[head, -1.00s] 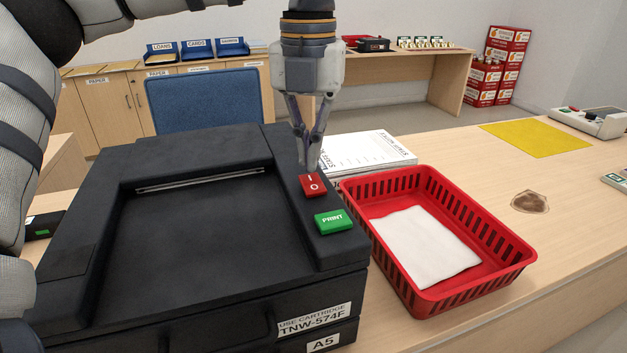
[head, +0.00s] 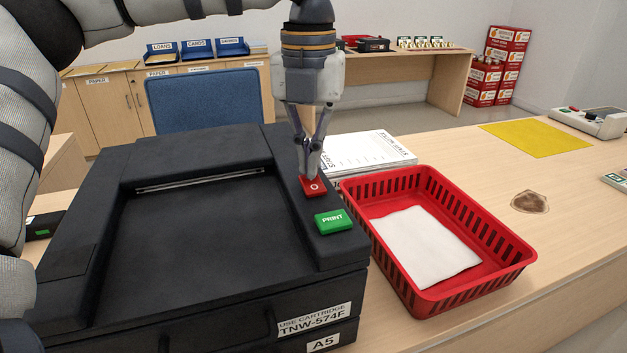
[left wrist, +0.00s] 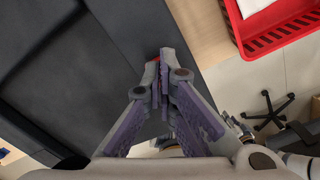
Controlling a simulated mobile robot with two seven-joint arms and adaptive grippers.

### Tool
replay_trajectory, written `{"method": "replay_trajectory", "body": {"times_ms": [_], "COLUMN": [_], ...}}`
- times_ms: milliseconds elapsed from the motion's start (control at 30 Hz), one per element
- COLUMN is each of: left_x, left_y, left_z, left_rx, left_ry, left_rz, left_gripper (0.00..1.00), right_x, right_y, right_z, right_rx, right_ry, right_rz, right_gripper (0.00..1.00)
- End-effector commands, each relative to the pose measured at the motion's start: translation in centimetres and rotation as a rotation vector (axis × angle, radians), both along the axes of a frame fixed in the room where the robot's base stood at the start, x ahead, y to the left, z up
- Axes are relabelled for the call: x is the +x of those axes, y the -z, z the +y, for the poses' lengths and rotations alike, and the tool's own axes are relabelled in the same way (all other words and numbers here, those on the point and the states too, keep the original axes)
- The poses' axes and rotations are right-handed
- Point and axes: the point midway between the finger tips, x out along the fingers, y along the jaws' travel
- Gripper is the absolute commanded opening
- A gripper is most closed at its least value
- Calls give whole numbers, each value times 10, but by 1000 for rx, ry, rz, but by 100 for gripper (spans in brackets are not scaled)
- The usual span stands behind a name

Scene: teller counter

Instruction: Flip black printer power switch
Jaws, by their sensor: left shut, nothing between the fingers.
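The black printer (head: 200,240) fills the left and middle of the head view. Its red power switch (head: 314,188), marked with a line and a circle, is on the right side of its top, behind the green PRINT button (head: 333,221). My left gripper (head: 312,174) is shut and empty, pointing down with its fingertips at the far part of the switch. They hide the line mark; whether they touch it is hard to tell. In the left wrist view the shut fingertips (left wrist: 160,92) cover most of the switch, with only a red sliver (left wrist: 153,55) showing.
A red basket (head: 520,262) with white paper stands to the right of the printer. A stack of STAFF papers (head: 372,150) lies just behind the switch. A blue chair (head: 203,102) is behind the printer.

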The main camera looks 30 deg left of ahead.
Motion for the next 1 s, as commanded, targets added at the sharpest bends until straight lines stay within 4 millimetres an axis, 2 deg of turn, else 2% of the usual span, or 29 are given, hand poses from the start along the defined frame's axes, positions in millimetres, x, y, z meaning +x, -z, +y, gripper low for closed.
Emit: {"method": "replay_trajectory", "body": {"times_ms": [867, 1000], "left_x": [-1, 0], "left_y": [14, 9], "left_z": [0, 0], "left_rx": [-1, 0], "left_ry": [0, 0], "left_rz": [3, 2], "left_gripper": [0, 0], "right_x": [0, 0], "right_y": [0, 0], "right_z": [0, 0], "right_rx": [0, 0], "right_ry": [0, 0], "right_rz": [0, 1], "right_gripper": [40, 40]}}
